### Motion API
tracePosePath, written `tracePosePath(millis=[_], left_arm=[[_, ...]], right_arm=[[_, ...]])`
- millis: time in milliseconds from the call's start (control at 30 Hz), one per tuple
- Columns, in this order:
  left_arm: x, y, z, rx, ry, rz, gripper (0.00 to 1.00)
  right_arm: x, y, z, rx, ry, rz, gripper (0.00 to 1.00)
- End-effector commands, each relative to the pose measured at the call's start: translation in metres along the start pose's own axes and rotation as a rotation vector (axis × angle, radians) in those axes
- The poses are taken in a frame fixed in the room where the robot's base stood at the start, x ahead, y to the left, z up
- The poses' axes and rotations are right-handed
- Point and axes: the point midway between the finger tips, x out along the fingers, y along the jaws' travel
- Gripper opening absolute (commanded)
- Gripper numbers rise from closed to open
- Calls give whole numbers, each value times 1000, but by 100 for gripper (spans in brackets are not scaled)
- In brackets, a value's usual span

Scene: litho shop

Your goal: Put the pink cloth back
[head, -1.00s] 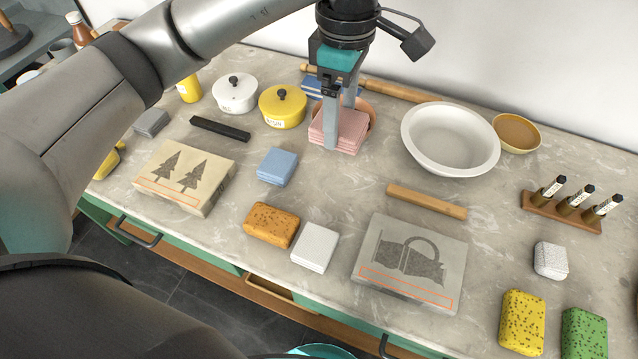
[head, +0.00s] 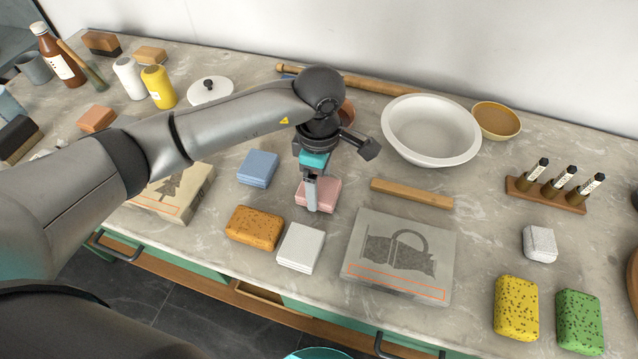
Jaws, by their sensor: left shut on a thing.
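The pink cloth (head: 325,194) is a folded stack in the head view, behind the white cloth and left of the wooden bar. My left gripper (head: 313,204) is over it from above, shut on it. One finger shows on the near side; the other is hidden. I cannot tell whether the cloth touches the counter or hangs just above it. A folded blue cloth (head: 257,168) lies to its left, and a folded white cloth (head: 301,248) lies in front. My right gripper is not in view.
An orange sponge (head: 254,229) lies front left. A stone with a basket picture (head: 399,256) lies front right, and the wooden bar (head: 411,193) is to the right. A white bowl (head: 431,130) stands behind. My arm hides part of the counter at the left.

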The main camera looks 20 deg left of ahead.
Motion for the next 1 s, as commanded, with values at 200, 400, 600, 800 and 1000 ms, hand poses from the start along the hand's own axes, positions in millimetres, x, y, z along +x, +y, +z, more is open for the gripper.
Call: tracePosePath(millis=[200,400,600,800,1000], left_arm=[[6,0,0,1,0,1,37],[10,0,0,1,1,2,37],[8,0,0,0,0,1,100],[8,0,0,0,0,1,100],[-7,2,0,1,-1,6,100]], right_arm=[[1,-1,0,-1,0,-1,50],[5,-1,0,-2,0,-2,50],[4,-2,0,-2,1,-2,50],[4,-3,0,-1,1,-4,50],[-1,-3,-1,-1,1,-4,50]])
